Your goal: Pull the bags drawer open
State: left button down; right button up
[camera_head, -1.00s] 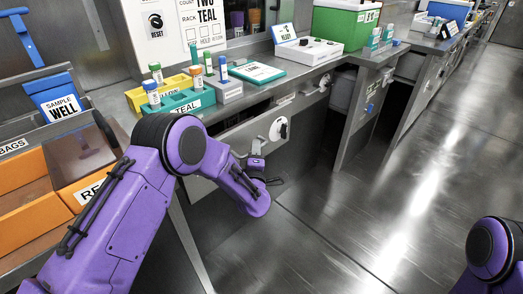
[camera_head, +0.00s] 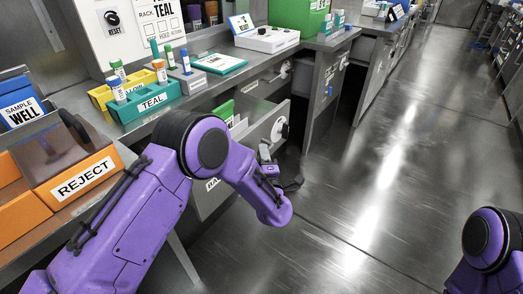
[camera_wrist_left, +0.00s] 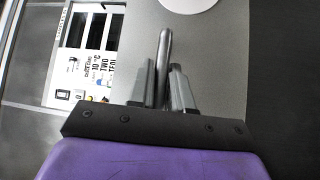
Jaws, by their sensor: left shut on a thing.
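The bags drawer (camera_head: 246,147) is a grey metal drawer under the counter, standing part-way open. Green and white contents (camera_head: 226,113) show inside it. Its label, reading "BA", is partly hidden behind my left arm. A white round plate with a dark knob (camera_head: 279,129) sits on the drawer front. My left gripper (camera_head: 265,153) is at the drawer front. In the left wrist view my left gripper (camera_wrist_left: 163,88) is shut on the bar handle (camera_wrist_left: 165,45), with the grey drawer front (camera_wrist_left: 220,70) behind it. My right gripper is out of frame; only part of the right arm shows.
On the counter stand a teal rack (camera_head: 150,101), a yellow rack (camera_head: 101,95) and a white device (camera_head: 267,39). An orange reject bin (camera_head: 82,179) is at the left. The floor (camera_head: 370,170) right of the drawer is clear.

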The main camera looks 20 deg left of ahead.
pick_arm(q)
jog(key=shift+s+d+f, duration=0.2)
jog(key=shift+s+d, duration=0.1)
jog(key=shift+d, duration=0.15)
jog(key=c, duration=1.2)
grip_release()
jog(key=shift+o, duration=0.3)
jog(key=shift+r, duration=0.1)
jog(key=v, duration=1)
jog(key=shift+s, duration=0.25)
